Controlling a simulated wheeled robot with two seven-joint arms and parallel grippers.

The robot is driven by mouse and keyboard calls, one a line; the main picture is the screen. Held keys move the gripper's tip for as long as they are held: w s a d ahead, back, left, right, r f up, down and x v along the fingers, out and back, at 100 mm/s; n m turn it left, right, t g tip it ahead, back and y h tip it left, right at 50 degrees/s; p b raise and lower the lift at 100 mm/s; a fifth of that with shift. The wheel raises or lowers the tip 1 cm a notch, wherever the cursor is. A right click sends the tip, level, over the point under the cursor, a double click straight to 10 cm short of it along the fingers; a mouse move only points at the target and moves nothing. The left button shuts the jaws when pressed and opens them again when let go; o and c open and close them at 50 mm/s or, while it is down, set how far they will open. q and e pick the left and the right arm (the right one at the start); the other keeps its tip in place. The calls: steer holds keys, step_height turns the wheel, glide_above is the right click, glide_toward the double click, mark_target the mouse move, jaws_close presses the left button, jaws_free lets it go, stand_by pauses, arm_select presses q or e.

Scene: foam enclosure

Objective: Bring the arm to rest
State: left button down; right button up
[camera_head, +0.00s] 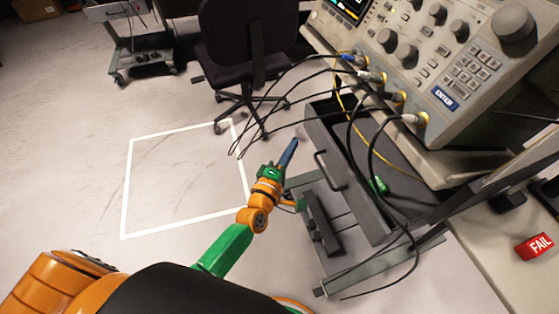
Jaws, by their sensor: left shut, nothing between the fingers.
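My left arm, in orange and green, reaches up from the bottom left of the head view. Its gripper (288,152) is shut and empty, with the blue-grey fingers pointing up and slightly right. It shows in front of the floor, just left of the dark drawer of the instrument cart. I cannot tell whether it touches the cart; it looks apart from it. My right gripper is not in view.
A large instrument (450,60) with knobs and black cables stands on a cart with a dark drawer (335,165). An office chair (250,50) is behind. A white square outline (126,190) marks clear floor at left. A red FAIL sign (534,246) lies at right.

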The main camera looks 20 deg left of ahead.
arm_select(q)
steer(key=s, duration=0.6)
steer(key=s+a+f+m+g, duration=0.1)
steer(key=s+f+m+g, duration=0.45)
steer(key=f, duration=0.65)
steer(key=s+a+f+m+g, duration=0.2)
steer(key=s+f+m+g, duration=0.35)
steer(key=f, duration=0.65)
steer(key=s+a+f+m+g+y, duration=0.1)
steer(key=s+f+m+g, duration=0.15)
steer(key=s, duration=0.45)
steer(key=s+a+f+m+g, duration=0.1)
steer(key=s+a+f+m, duration=0.1)
steer(key=s+f, duration=0.35)
steer(key=s+a+f+m+g+y, duration=0.1)
steer(key=s+m+g, duration=0.15)
steer(key=s, duration=0.65)
step_height(320, 180, up, 19)
steer(key=s+a+m+p, duration=0.1)
steer(key=p, duration=1.9)
steer(key=shift+s, duration=0.4)
steer(key=shift+r, duration=0.1)
